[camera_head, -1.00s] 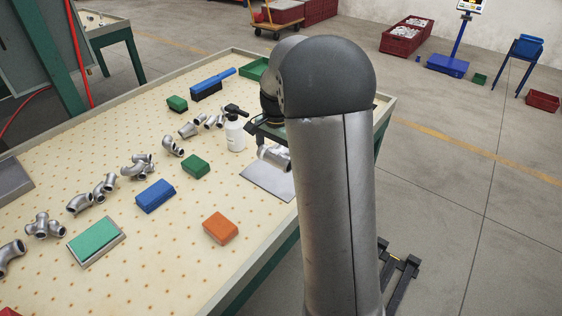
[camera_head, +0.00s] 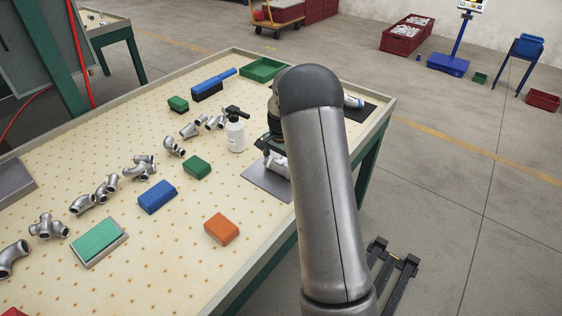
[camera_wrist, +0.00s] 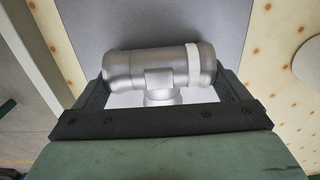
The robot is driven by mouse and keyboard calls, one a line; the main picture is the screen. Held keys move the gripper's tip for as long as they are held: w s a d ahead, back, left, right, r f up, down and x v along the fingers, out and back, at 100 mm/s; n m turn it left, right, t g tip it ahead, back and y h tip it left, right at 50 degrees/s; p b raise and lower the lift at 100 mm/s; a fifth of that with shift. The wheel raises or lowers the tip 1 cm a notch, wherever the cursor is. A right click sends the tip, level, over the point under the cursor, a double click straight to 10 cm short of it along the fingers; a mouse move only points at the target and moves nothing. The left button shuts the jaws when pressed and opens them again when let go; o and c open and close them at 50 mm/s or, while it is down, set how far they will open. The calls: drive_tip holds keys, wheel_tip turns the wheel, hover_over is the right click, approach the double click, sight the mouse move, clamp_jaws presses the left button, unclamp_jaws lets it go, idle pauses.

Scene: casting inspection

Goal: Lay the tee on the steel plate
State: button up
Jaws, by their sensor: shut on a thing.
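The tee (camera_wrist: 158,72) is a silvery metal pipe fitting with a white band near its right end. In the wrist view it lies crosswise between the fingers of my gripper (camera_wrist: 160,85), which is shut on it. The steel plate (camera_wrist: 195,25) is the grey surface behind and below the tee there. In the head view the plate (camera_head: 266,183) lies flat near the table's right edge, and the tee (camera_head: 275,160) is over its far part, partly hidden by my arm. I cannot tell whether the tee touches the plate.
A white spray bottle (camera_head: 236,134) stands just left of the plate. Green (camera_head: 197,167), blue (camera_head: 157,197) and orange (camera_head: 221,228) blocks lie nearer. Several metal fittings (camera_head: 138,168) form a row at left. A green tray (camera_head: 262,69) sits at the far edge.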

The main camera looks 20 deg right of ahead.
sight(281, 160)
drive_tip(key=shift+r, duration=0.1)
drive_tip(key=o, duration=1.1)
drive_tip(key=shift+f, duration=0.2)
wheel_tip(281, 160, up, 12)
drive_tip(key=s+a+r+n, duration=0.2)
drive_tip(key=s+a+n, duration=0.1)
drive_tip(key=s+a, duration=0.3)
drive_tip(key=s+a+r+n, duration=0.3)
drive_tip(key=s+a, duration=0.2)
drive_tip(key=s, duration=0.3)
drive_tip(key=s+a+f+n, duration=0.2)
drive_tip(key=s+a+n, duration=0.1)
drive_tip(key=s, duration=0.7)
drive_tip(key=s+a+f+n, duration=0.2)
drive_tip(key=s+a+n, duration=0.1)
drive_tip(key=s, duration=0.7)
drive_tip(key=shift+a+n+b, duration=0.2)
drive_tip(key=shift+n+b, duration=0.1)
drive_tip(key=shift+n, duration=0.1)
